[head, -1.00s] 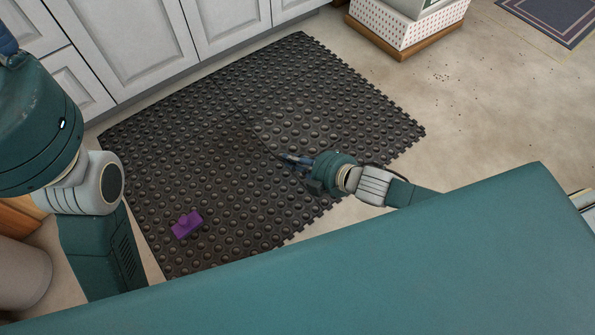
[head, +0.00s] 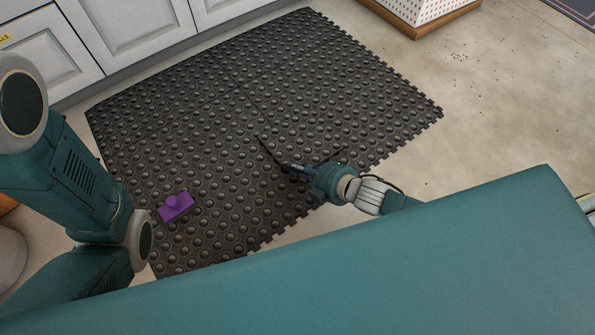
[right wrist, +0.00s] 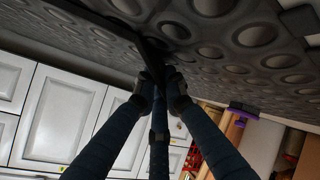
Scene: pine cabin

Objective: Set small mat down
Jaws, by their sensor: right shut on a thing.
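Black studded matting (head: 190,125) lies on the floor in the head view, with a seam across it and toothed edges. My right gripper (head: 292,167) is low over its right part. It is shut on a dark edge of the small mat, which looks like the same black rubber. Thin dark lines run from the fingertips up-left and up-right in the head view. In the right wrist view, the fingers (right wrist: 160,82) pinch this dark edge just off the studded surface (right wrist: 215,35). How much of the small mat is lifted I cannot tell. My left gripper is outside the view.
A purple block (head: 176,207) with a knob sits on the matting, left of my right gripper. White cabinets (head: 125,40) line the back left. A dotted white box on a wooden base (head: 425,22) stands at the top right.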

